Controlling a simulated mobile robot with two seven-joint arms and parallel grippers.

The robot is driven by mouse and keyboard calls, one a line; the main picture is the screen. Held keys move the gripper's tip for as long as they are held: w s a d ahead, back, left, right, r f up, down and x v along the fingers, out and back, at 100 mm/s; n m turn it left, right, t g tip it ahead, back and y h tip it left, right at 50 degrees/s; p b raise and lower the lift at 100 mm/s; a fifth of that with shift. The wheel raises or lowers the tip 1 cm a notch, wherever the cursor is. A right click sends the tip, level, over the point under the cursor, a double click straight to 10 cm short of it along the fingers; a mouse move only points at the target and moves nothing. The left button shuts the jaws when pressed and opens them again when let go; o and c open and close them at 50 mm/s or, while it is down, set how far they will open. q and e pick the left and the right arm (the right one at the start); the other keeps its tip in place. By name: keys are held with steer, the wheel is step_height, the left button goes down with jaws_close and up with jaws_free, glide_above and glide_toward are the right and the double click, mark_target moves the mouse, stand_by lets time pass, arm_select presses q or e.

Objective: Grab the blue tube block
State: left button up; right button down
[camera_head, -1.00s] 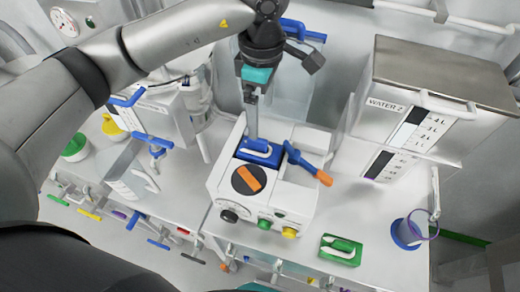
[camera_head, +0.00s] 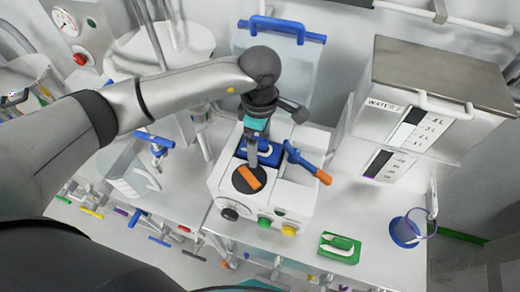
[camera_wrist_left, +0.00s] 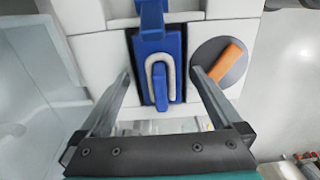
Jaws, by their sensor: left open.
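The blue tube block (camera_head: 241,152) sits in the top of the white machine, with a pale U-shaped tube on its face. In the left wrist view the blue tube block (camera_wrist_left: 158,52) lies between and ahead of my open fingers. My left gripper (camera_head: 252,163) is over the machine top, in front of part of the block. It also shows in the left wrist view (camera_wrist_left: 160,88), open and empty, its two fingers on either side of the block's near end. I cannot tell whether they touch anything. My right gripper is not in view.
The white machine (camera_head: 225,192) has a dark dial with an orange bar (camera_head: 249,179) beside the block. A blue lever with an orange tip (camera_head: 307,164) sticks out at right. A green block (camera_head: 340,247) and blue-based cup (camera_head: 405,232) stand on the right counter. A water tank (camera_head: 400,135) stands behind.

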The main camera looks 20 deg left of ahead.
arm_select(q)
steer(key=c, duration=1.5)
steer(key=shift+r, duration=0.1)
steer(key=shift+c, duration=0.3)
steer(key=shift+r, duration=0.1)
